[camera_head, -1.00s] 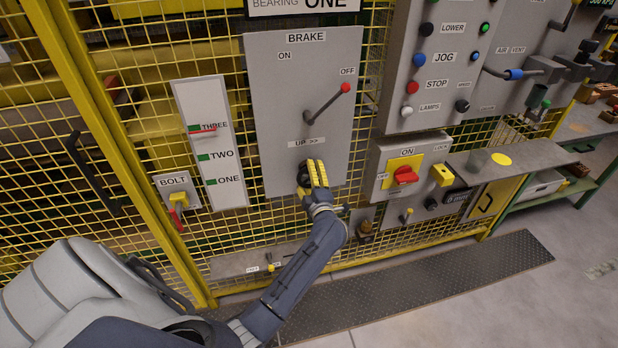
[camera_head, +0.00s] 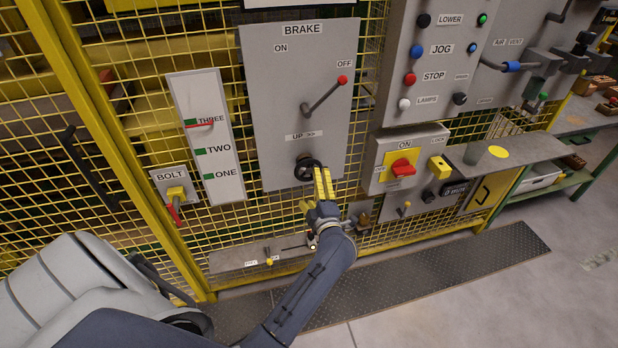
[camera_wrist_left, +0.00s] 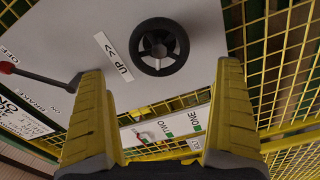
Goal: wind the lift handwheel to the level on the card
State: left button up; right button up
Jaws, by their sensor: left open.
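The black lift handwheel (camera_head: 304,169) sits low on the grey brake panel (camera_head: 285,110), below the "UP >>" label. The left wrist view shows its whole rim and spokes (camera_wrist_left: 159,46). My left gripper (camera_head: 318,188) has yellow fingers and is just below and right of the wheel in the head view, overlapping its lower edge. In the left wrist view the fingers (camera_wrist_left: 167,110) are wide apart with nothing between them, and the wheel lies beyond their tips. The level scale (camera_head: 206,140) has marks ONE, TWO, THREE; its red pointer (camera_head: 200,125) is at THREE. My right gripper is out of view.
The red-knobbed brake lever (camera_head: 325,95) points toward OFF, above the wheel. A bolt switch (camera_head: 175,190) is at left. A red switch on a yellow plate (camera_head: 402,168) and a small shelf (camera_head: 505,156) are at right. Yellow mesh fence surrounds the panels.

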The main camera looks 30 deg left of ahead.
pick_arm(q)
jog(key=shift+v, duration=2.1)
